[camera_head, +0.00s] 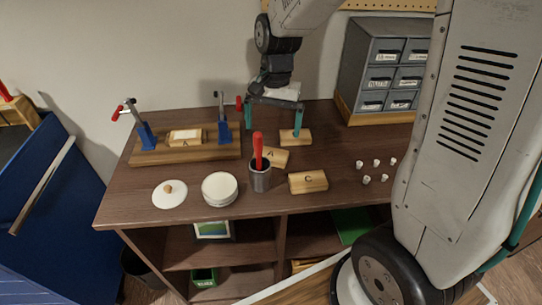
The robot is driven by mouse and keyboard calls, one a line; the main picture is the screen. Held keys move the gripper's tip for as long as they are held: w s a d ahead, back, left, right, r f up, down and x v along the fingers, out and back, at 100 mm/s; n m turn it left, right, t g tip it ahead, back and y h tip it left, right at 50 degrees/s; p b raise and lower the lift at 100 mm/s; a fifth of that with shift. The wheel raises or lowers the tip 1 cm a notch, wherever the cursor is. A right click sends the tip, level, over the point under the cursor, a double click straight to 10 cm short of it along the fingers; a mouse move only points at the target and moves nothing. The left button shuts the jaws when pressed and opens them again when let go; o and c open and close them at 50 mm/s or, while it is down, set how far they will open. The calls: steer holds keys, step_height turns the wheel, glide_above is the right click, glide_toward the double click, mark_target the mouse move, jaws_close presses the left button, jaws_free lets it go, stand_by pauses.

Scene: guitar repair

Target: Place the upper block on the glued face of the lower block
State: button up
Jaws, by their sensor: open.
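A wooden block marked A, the lower block (186,140), lies in the fixture between two blue clamps, with a pale, whitish patch on its top. Another block marked A (274,157), which matches it, lies loose on the bench, partly behind the red handle. My gripper (274,125) is open and empty, fingers pointing down, above and behind this loose block. Its right teal finger overlaps a third block (302,138), whose letter is hidden; I cannot tell if they touch. A block marked C (308,181) lies nearer the front.
A grey cup (261,181) with a red-handled tool stands close in front of the loose A block. A white round jar (219,191) and a knobbed lid (168,197) lie left of it. Several small white pegs (384,178) and a drawer cabinet (385,75) are at right.

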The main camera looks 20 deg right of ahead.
mark_target(271, 154)
steer(key=shift+w+a+f, duration=0.1)
steer(key=shift+f, duration=0.7)
steer(key=f, duration=0.7)
steer(key=shift+s+a, duration=0.2)
steer(key=shift+s, duration=0.15)
steer(key=c, duration=1)
